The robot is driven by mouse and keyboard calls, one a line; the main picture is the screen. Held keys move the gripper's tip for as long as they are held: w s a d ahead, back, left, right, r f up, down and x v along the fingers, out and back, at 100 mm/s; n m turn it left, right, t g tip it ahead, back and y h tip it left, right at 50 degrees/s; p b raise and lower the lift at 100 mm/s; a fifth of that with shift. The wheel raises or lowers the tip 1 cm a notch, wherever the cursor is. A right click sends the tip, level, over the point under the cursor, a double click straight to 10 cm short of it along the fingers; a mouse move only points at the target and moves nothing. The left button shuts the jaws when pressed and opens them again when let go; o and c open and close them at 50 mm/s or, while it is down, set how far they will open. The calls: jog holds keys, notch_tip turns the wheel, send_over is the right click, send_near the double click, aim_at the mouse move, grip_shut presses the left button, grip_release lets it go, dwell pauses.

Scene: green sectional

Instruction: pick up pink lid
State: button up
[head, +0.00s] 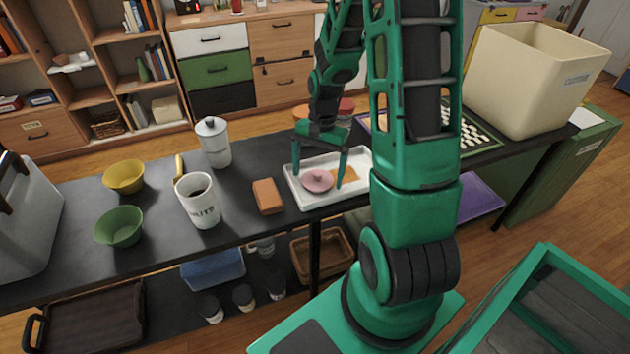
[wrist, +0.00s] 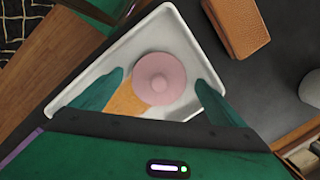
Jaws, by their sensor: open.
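The pink lid (head: 318,181) is a round disc with a small knob, lying on a white tray (head: 308,204) on the black table. In the wrist view the pink lid (wrist: 159,79) sits on the white tray (wrist: 178,22), partly over an orange-tan flat piece (wrist: 126,101). My gripper (head: 318,172) is open and points down over the tray. In the wrist view its two green fingers (wrist: 160,88) stand apart on either side of the lid's lower part, with nothing held. I cannot tell the exact height of the fingertips above the tray.
A brown-orange block (head: 268,196) lies just left of the tray. A white mug (head: 199,205), a white canister (head: 213,145), and yellow (head: 124,177) and green (head: 119,227) bowls stand farther left. A checkered board (head: 462,135) and a large cream bin (head: 530,80) are at the right.

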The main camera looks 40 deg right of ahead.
jog(key=shift+f, duration=0.25)
jog(key=c, duration=1.1)
jog(key=shift+r, duration=0.1)
